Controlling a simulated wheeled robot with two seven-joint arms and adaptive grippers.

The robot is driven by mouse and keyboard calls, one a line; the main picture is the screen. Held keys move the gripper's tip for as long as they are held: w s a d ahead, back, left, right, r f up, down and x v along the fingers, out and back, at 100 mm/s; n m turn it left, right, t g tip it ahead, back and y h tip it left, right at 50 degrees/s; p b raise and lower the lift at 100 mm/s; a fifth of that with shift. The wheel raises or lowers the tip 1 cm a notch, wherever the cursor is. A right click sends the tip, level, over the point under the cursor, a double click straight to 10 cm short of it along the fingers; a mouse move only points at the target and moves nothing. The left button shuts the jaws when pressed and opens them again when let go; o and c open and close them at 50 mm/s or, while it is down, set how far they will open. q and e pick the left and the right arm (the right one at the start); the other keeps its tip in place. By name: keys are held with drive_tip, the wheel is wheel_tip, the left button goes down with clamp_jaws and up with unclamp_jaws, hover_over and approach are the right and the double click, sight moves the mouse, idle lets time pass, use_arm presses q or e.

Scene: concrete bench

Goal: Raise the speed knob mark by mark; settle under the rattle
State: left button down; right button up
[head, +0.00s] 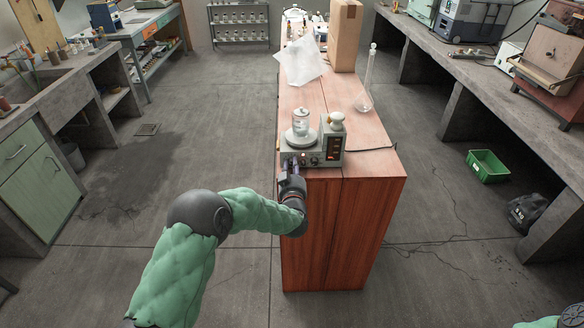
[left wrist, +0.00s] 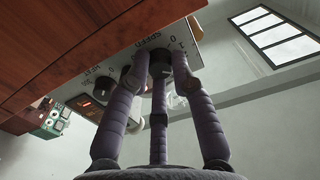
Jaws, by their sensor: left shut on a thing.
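The stirrer (head: 313,157), a grey hotplate unit with a front panel, stands at the near end of the wooden bench. A glass vessel (head: 300,122) with clear contents sits on its round plate. My left gripper (head: 291,170) is at the front panel. In the left wrist view the fingers of my left gripper (left wrist: 160,68) are closed around the dark speed knob (left wrist: 160,62). Parts of the panel's printed marks show around the knob; its pointer is hidden. Only a bit of my right arm shows at the lower right of the head view; its gripper is out of view.
A glass flask (head: 365,98) with a long neck stands behind the stirrer at the right. A dark cable runs right from the stirrer. A green crate (head: 487,167) is on the floor.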

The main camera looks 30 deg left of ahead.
use_arm(q)
drive_tip(key=shift+f+m, duration=0.2)
drive_tip(key=shift+m, duration=0.1)
drive_tip(key=m+p, duration=0.2)
drive_tip(key=shift+m, duration=0.4)
drive_tip(key=m+p, duration=0.1)
drive_tip(key=m, duration=0.2)
drive_tip(key=shift+s+m+p, duration=0.1)
drive_tip(key=shift+m+p, duration=0.2)
drive_tip(key=m+p, duration=0.1)
drive_tip(key=m, duration=0.3)
drive_tip(key=shift+p, duration=0.4)
drive_tip(key=shift+m+p, duration=0.6)
drive_tip(key=shift+m, duration=1.2)
